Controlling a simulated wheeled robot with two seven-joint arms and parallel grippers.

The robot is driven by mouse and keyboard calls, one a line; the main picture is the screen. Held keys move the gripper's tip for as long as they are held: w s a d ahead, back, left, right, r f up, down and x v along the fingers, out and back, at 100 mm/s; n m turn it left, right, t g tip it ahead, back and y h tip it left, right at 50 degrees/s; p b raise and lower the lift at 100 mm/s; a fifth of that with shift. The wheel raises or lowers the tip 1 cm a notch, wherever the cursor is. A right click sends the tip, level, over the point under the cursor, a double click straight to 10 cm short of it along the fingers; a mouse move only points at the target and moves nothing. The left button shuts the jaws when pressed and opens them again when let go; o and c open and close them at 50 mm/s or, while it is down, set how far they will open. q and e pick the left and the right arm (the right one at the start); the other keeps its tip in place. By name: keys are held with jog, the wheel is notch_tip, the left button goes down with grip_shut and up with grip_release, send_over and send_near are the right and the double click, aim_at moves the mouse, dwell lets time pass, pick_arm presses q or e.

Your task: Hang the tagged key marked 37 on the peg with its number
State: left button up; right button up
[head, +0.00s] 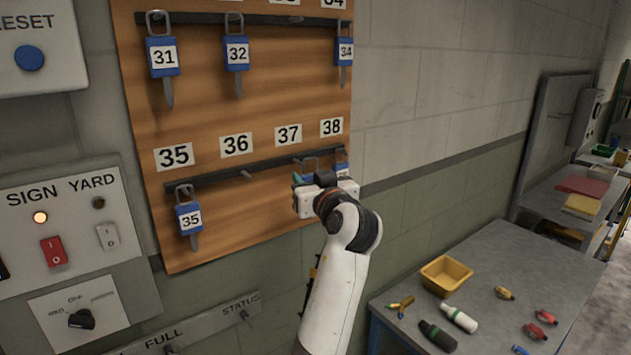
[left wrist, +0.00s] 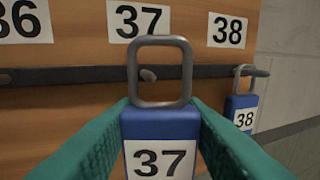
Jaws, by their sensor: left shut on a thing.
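My left gripper (head: 299,179) is in front of the lower rail of the key board, below the 37 label (head: 288,135). Its teal fingers (left wrist: 160,145) are shut on the blue tag marked 37 (left wrist: 160,158), held upright with its grey loop on top. The loop (left wrist: 160,72) is also visible just above the gripper in the head view (head: 311,160). In the left wrist view, the peg under 37 (left wrist: 147,74) shows through the loop's opening, left of centre. In the head view the peg (head: 297,160) appears left of the loop. My right gripper is not in view.
The tagged key 38 (left wrist: 243,113) hangs close on the right. Key 35 (head: 190,218) hangs at left, and the peg under 36 (head: 246,174) is bare. Keys 31, 32 and 34 hang above. A bench (head: 495,275) with a yellow bin (head: 446,274) stands at lower right.

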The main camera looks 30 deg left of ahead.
pick_arm(q)
jog(key=shift+w+a+f, duration=0.1)
jog(key=shift+w+a, duration=0.2)
jog(key=shift+a, duration=0.45)
jog(key=shift+w+a, duration=0.3)
jog(key=shift+a, duration=0.4)
jog(key=shift+w+a+f+b, duration=0.25)
jog(key=shift+a+f+b, duration=0.15)
jog(key=shift+a+f, duration=0.1)
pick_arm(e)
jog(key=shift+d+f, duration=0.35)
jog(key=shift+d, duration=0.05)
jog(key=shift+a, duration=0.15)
pick_arm(q)
jog(key=o, duration=1.1)
jog(key=shift+w+d, duration=0.1)
jog(key=shift+d, duration=0.05)
jog(key=shift+c, duration=0.2)
